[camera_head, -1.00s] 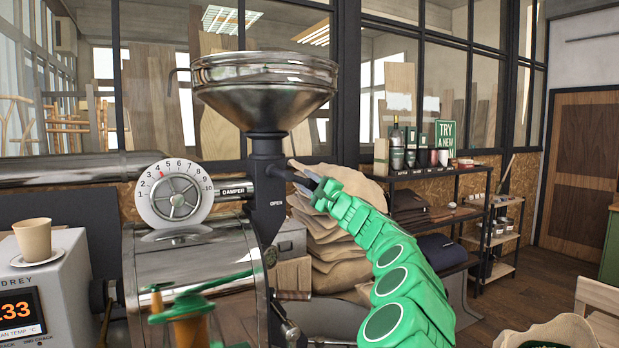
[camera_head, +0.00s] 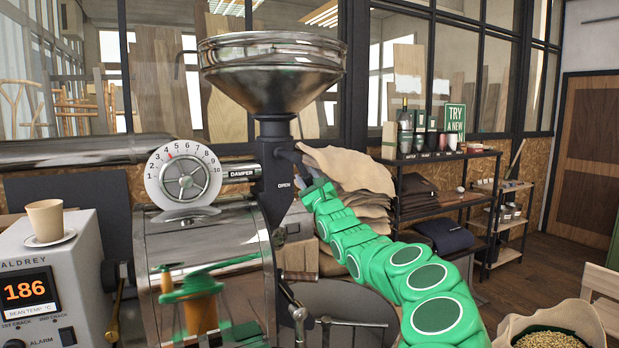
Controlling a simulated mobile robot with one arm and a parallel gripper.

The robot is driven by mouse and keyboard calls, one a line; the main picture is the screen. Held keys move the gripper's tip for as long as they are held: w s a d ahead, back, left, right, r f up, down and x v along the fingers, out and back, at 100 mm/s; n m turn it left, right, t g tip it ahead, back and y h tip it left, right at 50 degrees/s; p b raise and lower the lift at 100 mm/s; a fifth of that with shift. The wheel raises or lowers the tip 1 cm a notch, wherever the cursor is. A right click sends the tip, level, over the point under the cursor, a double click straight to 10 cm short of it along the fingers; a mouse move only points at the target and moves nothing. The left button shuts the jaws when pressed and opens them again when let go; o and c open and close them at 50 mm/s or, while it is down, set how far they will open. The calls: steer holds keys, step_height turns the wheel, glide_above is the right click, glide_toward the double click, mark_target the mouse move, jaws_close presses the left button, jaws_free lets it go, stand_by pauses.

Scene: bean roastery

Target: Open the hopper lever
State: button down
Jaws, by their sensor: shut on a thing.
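The hopper lever (camera_head: 293,156) is a short dark handle on the right side of the neck under the steel hopper (camera_head: 270,75). It slants down to the right, above and beside the word OPEN on the dark column. My gripper (camera_head: 306,176), at the end of my green arm, is shut on the lever's outer end. The jaws are small in view, and part of the lever is hidden in them.
The damper dial (camera_head: 184,176) and the roaster drum (camera_head: 205,250) are left of the lever. Sacks (camera_head: 350,178) are stacked behind my gripper. A black shelf (camera_head: 450,160) with bags and tins stands to the right. A cup (camera_head: 45,218) sits on the control box (camera_head: 50,270).

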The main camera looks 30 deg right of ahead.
steer(key=shift+a+f+m, duration=0.15)
steer(key=shift+a+m, duration=0.05)
steer(key=shift+m, duration=0.2)
steer(key=c, duration=0.8)
jaws_free()
steer(key=shift+s+d, duration=0.1)
steer(key=shift+s+d+f+h, duration=0.1)
steer(key=shift+s+f+h, duration=0.05)
steer(key=shift+s+h, duration=0.25)
steer(key=v, duration=0.6)
steer(key=shift+s+f, duration=0.25)
steer(key=shift+s, duration=0.1)
steer(key=shift+a, duration=0.2)
